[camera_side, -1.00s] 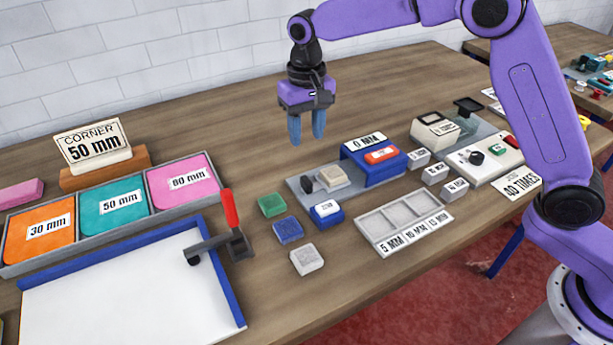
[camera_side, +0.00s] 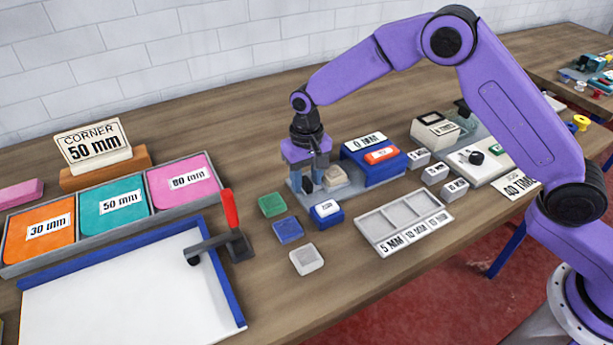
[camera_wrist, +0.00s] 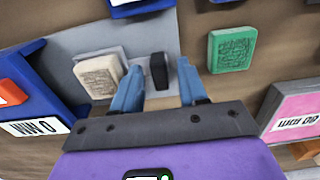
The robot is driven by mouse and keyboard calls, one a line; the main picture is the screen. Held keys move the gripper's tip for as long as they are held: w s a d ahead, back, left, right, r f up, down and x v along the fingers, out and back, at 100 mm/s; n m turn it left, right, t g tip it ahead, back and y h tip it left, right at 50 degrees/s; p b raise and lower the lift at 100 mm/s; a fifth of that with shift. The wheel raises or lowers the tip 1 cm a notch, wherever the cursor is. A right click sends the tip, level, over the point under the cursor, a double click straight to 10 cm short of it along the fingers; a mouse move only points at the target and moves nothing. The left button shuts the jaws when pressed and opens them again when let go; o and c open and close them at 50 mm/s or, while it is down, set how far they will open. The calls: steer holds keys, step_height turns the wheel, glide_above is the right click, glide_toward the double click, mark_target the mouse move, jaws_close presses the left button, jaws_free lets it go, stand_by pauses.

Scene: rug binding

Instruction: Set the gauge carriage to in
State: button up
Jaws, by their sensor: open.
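The gauge has a grey base plate (camera_side: 338,197) and a blue housing (camera_side: 384,169) with a "0 MM" label and an orange label. A beige block (camera_side: 335,177), which seems to sit on the carriage, lies on the plate outside the housing. Beside it stands a small black knob (camera_wrist: 159,72), on the side away from the housing. My gripper (camera_side: 306,186) is low over that end of the plate. In the wrist view its blue fingers (camera_wrist: 160,78) are open, one on each side of the knob, with gaps visible. The side view largely hides the knob behind the fingers.
Close by lie a green block (camera_side: 272,205), a dark blue block (camera_side: 288,230), a white block (camera_side: 307,259) and a blue-and-white block (camera_side: 326,213). A grey sectioned tray (camera_side: 385,228) is in front. A red-handled clamp (camera_side: 232,215) stands to the left.

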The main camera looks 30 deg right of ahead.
jaws_close()
steer(key=d, duration=1)
jaws_free()
steer(key=shift+d, duration=0.1)
